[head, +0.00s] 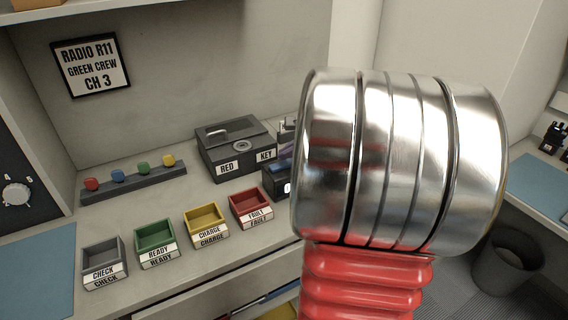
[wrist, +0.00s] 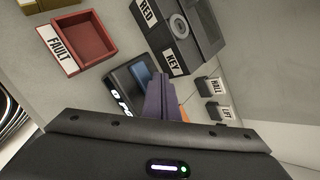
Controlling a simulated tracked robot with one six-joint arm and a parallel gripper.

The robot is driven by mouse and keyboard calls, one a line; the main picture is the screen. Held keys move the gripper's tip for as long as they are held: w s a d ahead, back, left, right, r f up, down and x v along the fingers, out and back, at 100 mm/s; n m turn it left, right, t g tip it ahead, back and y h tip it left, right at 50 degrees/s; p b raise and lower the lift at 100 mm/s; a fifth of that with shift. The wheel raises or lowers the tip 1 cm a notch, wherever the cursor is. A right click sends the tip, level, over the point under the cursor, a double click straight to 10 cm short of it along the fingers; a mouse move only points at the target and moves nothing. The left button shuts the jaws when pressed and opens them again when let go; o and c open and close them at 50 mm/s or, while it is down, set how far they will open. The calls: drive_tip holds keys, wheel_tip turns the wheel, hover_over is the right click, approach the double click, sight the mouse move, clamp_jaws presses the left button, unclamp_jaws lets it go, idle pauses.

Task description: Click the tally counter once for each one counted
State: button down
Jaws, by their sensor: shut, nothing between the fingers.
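The tally counter (wrist: 128,88) is a dark box with a bluish top part and white digits on its front; the digits are partly cut off by my gripper and I cannot read the full number. In the head view the tally counter (head: 273,183) sits right of the red tray, its right part hidden by my arm, with one 0 visible. My gripper (wrist: 161,88) is shut and empty, its purple fingers pointing down over the counter's right side. I cannot tell whether they touch it.
A grey RED KEY box (head: 236,150) stands behind the counter. Trays marked CHECK (head: 104,265), READY (head: 156,242), CHARGE (head: 207,221) and FAULT (head: 251,208) line the bench front. A rack with coloured knobs (head: 135,183) stands behind them. HALL and LIFT blocks (wrist: 214,98) are right of the counter.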

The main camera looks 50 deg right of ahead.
sight(286, 165)
drive_tip(key=shift+f, duration=0.85)
idle(1.1)
drive_tip(key=shift+r, duration=0.95)
drive_tip(key=shift+r, duration=2.5)
idle(0.9)
wheel_tip(286, 165, up, 4)
drive_tip(key=shift+f, duration=0.15)
drive_tip(key=shift+f, duration=0.15)
